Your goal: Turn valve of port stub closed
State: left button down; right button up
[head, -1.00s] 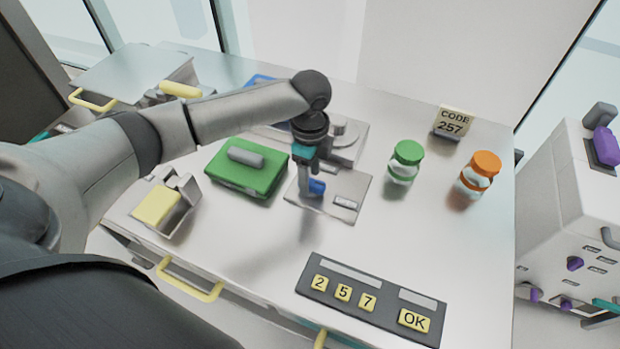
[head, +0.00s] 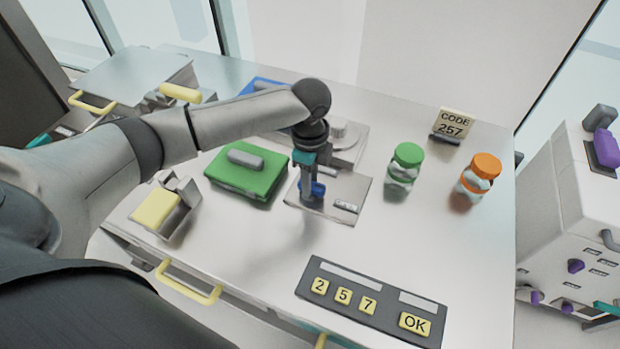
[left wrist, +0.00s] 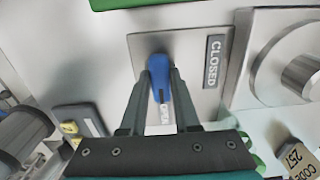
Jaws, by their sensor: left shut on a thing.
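The port stub's blue valve handle (head: 318,189) stands on a square metal plate (head: 342,186) near the table's middle. My left gripper (head: 312,194) reaches down onto it from above. In the left wrist view, the two fingers of my left gripper (left wrist: 160,80) are shut on the blue handle (left wrist: 156,68), one on each side. The handle's narrow end lies by the "OPEN" label (left wrist: 166,116), which is partly hidden. The "CLOSED" label (left wrist: 214,62) is at right on the plate (left wrist: 200,85), apart from the handle. My right gripper is not in view.
A green case (head: 247,170) lies left of the plate. A metal fixture with a round knob (head: 343,133) is behind it. Green-capped (head: 407,157) and orange-capped (head: 480,172) jars stand at right. A keypad (head: 373,301) lies in front, with clear table between.

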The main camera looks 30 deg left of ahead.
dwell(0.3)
pick_arm(q)
jog(key=shift+r+n+p, duration=0.1)
jog(key=shift+n+p, duration=0.2)
jog(key=shift+p, duration=0.3)
jog(key=n+p, duration=0.7)
jog(key=p, duration=0.2)
jog(key=shift+r+p, duration=0.1)
jog(key=shift+p, duration=0.25)
jog(key=n+p, duration=0.4)
jog(key=n, duration=0.1)
jog(key=shift+n, duration=0.3)
jog(key=n+p, duration=0.2)
jog(key=n, duration=0.2)
jog(key=shift+n, duration=0.3)
jog(key=shift+f, duration=0.2)
jog(key=c, duration=0.6)
grip_release()
jog(key=shift+c, duration=0.2)
jog(key=shift+r+p, duration=0.1)
jog(key=shift+p, duration=0.2)
